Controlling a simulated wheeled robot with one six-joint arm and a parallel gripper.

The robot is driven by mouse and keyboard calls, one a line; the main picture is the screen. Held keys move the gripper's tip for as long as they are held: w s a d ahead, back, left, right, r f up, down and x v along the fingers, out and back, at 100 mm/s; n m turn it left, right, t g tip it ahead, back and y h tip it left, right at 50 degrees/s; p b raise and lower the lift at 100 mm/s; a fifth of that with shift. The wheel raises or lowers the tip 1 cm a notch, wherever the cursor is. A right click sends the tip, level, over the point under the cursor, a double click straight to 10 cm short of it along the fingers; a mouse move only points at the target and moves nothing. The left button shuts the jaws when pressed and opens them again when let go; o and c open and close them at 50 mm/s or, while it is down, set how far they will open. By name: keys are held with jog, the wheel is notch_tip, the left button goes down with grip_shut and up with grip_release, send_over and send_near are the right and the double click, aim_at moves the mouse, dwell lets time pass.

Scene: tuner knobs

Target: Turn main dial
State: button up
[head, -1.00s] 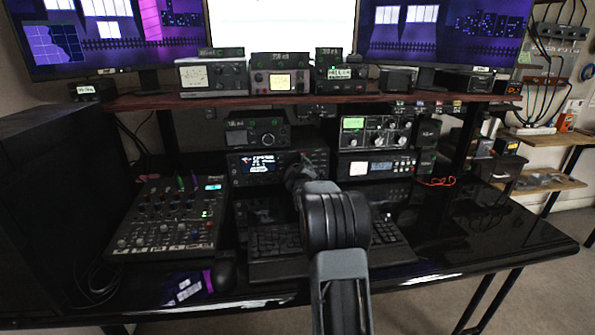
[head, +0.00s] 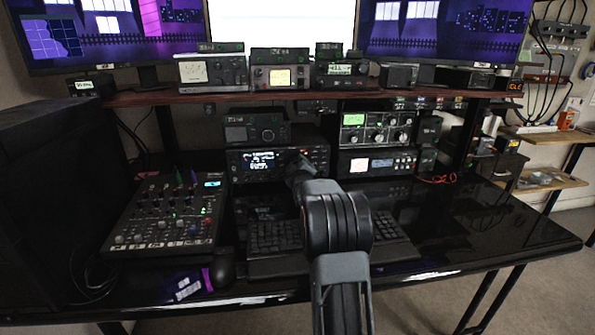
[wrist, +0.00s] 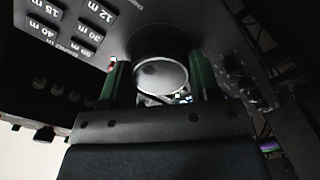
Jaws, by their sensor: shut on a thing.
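The main dial (wrist: 160,74) is a large round dark knob with a paler rim and a dimple on its face, on the front panel of a black radio. In the wrist view my gripper (wrist: 161,82) has its two green fingers on either side of the dial, shut on it. The radio (head: 262,163) with a lit display stands at the back of the desk in the head view. There my arm hides the dial and my fingertips.
Band buttons (wrist: 75,22) sit beside the dial. Another radio (head: 256,130) is on top, with more units to the right (head: 376,130). A mixer (head: 168,212), a mouse (head: 222,270) and a keyboard (head: 275,237) lie in front.

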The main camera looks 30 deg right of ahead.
jog(key=o, duration=0.9)
jog(key=shift+v, duration=3.8)
